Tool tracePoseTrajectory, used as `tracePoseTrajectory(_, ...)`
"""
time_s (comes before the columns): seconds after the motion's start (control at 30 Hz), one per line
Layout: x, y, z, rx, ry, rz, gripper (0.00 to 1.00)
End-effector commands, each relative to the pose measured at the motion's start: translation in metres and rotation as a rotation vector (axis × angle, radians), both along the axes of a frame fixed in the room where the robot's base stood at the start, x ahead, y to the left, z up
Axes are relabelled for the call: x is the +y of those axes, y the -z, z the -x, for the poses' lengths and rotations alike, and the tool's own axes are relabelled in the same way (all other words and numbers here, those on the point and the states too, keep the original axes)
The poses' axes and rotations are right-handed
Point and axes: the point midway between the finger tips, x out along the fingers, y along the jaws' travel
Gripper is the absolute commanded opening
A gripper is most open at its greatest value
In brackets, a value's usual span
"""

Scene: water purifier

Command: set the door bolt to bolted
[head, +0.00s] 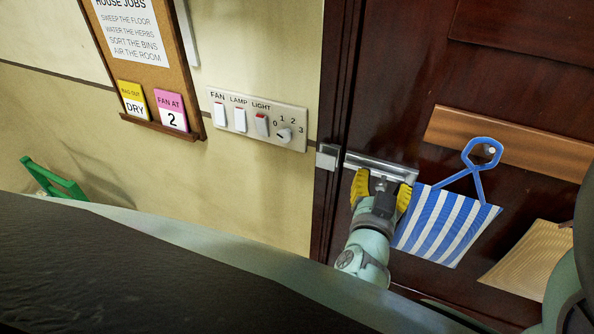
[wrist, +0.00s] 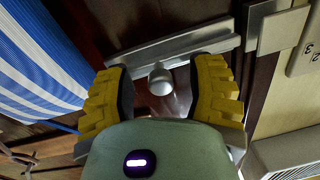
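The door bolt (head: 385,165) is a silver metal bar on the dark wooden door, and it also shows in the wrist view (wrist: 135,55). Its keeper (head: 327,157) is a small metal block on the door frame, seen at the upper right of the wrist view (wrist: 278,30). I cannot tell whether the bolt's rod reaches into the keeper. My gripper (head: 382,187) is at the bolt with its yellow fingers apart. In the wrist view the round bolt knob (wrist: 160,79) sits between the open fingers (wrist: 166,86), with gaps on both sides.
A blue-and-white striped bag (head: 447,226) hangs from a hook on a wooden rail (head: 530,145), close right of my gripper. A tan bag (head: 530,260) hangs further right. A switch panel (head: 258,120) and a notice board (head: 150,60) are on the wall at left.

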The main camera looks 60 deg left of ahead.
Motion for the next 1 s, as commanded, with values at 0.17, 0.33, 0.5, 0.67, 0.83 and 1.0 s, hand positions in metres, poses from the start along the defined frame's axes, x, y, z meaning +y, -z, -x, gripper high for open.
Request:
tracePoseTrajectory(0.17,0.0,0.0001,0.0001,0.0,0.0,0.0,0.36)
tracePoseTrajectory(0.33,0.0001,0.0002,0.0003,0.0,0.0,0.0,0.19)
tracePoseTrajectory(0.5,0.0001,0.0001,0.0004,0.0,-0.001,0.0,0.01)
tracePoseTrajectory(0.67,0.0002,0.0,0.0005,0.0,-0.001,0.0,0.0)
tracePoseTrajectory(0.83,0.0002,-0.0002,0.0005,0.0,-0.001,0.0,0.0)
tracePoseTrajectory(1.0,0.0044,0.0002,0.003,0.003,0.001,0.002,0.0)
